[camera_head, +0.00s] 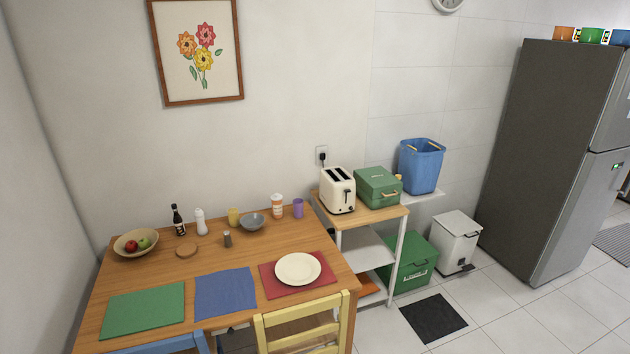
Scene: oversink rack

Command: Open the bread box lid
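A green box with a handle on its front, which looks like the bread box (378,188), stands on the wooden top of a small white-legged cart, right of the toaster. Its lid looks closed. Neither of my grippers shows in the head view.
A cream toaster (338,191) stands close to the box on its left. A blue bin (420,166) is behind right on a white ledge. A dining table (230,260) with a yellow chair (305,322) fills the left. A larger green box (412,262) and white pedal bin (455,241) stand on the floor.

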